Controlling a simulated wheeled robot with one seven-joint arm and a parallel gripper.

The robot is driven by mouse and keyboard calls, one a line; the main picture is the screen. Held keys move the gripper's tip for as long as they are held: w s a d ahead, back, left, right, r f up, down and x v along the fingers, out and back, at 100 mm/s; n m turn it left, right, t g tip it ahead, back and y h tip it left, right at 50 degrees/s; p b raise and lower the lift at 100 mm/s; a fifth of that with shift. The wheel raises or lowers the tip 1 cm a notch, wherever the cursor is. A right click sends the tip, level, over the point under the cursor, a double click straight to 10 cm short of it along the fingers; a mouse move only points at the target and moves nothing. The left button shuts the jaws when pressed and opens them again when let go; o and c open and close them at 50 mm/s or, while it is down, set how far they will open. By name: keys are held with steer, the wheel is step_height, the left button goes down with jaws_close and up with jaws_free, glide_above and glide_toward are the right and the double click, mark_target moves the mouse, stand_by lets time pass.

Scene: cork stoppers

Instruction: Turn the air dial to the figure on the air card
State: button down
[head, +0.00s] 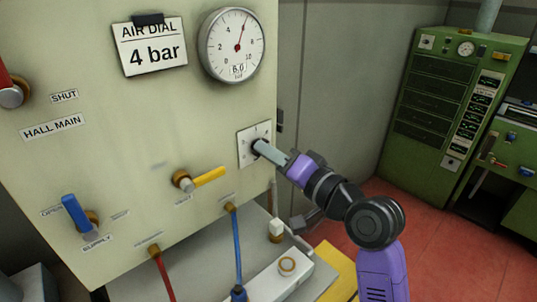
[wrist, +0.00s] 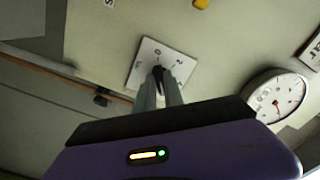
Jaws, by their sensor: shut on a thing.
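The air card (head: 153,49) on the cream panel reads "AIR DIAL 4 bar". The round gauge (head: 232,45) beside it shows 6.0 in its small window, its red needle pointing up and slightly right. The air dial is a dark knob (head: 257,145) on a white square plate (head: 244,152) below the gauge. My gripper (head: 263,149) is shut on the knob, its fingers hiding most of it. In the wrist view the fingers (wrist: 158,85) meet at the knob on the plate (wrist: 172,58), and the gauge (wrist: 277,97) is at the right.
A yellow lever (head: 209,177) sticks out left of my gripper, and a blue lever (head: 75,214) is at lower left. Red and blue hoses (head: 237,250) hang below. A white block (head: 280,278) lies under my arm. A green cabinet (head: 440,110) stands at right.

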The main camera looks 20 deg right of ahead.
steer(key=n+b, duration=0.5)
steer(key=n, duration=0.5)
steer(key=shift+f, duration=0.1)
steer(key=shift+n+b, duration=0.3)
stand_by(0.3)
steer(key=c, duration=1.4)
jaws_free()
steer(key=shift+c, duration=0.2)
steer(key=b+v, duration=0.1)
steer(key=v, duration=0.6)
steer(key=shift+s+d, duration=0.15)
steer(key=shift+s, duration=0.2)
